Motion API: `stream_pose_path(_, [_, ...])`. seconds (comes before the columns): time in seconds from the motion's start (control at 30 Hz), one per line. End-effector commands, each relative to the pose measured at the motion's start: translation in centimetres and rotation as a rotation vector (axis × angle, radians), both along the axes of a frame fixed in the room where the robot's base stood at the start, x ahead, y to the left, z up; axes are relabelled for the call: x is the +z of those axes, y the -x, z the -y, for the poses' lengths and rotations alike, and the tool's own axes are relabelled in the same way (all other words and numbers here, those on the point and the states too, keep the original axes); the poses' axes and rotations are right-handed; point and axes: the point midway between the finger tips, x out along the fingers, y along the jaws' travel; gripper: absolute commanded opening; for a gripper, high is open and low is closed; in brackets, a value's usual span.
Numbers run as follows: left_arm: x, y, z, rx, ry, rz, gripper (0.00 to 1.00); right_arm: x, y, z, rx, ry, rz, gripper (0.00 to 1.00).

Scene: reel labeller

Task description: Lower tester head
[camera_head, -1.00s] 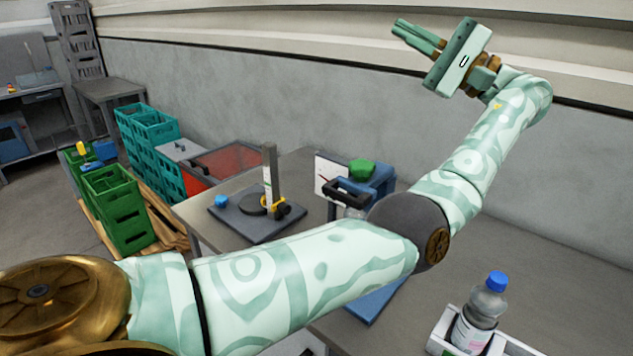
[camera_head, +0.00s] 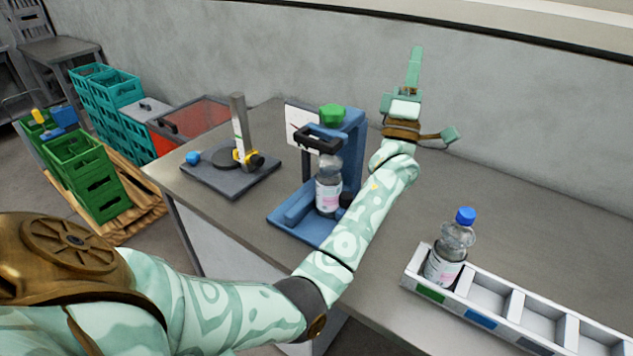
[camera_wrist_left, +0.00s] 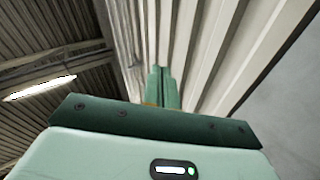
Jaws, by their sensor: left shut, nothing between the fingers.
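The tester (camera_head: 352,152) is a blue stand on the bench. Its head carries a black handle (camera_head: 318,138) and a green knob (camera_head: 332,114) on top. A clear bottle with a pinkish label (camera_head: 328,190) stands upright in it, below the handle. My left gripper (camera_head: 415,60) is shut and empty, pointing up, to the right of the tester and apart from it. In the left wrist view its closed fingers (camera_wrist_left: 163,88) point toward the ribbed wall and ceiling. My right gripper is not in view.
A bottle with a blue cap (camera_head: 457,243) stands in the left compartment of a white divided tray (camera_head: 415,270) at right. A gauge stand (camera_head: 237,130) on a dark plate is left of the tester. Green crates (camera_head: 85,180) stand on a pallet. Bench between tester and tray is bare.

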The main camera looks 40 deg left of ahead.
Motion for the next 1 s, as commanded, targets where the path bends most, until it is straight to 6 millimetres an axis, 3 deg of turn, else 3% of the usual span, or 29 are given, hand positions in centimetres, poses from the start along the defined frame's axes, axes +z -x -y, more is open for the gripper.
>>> stream_pose_path(0.53, [-10.8,0.7,2.3,0.202,-0.408,-0.495,0.00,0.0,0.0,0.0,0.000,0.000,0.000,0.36])
stream_pose_path(1.0, [-19.5,4.0,3.1,0.313,-0.768,-0.841,0.00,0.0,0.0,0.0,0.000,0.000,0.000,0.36])
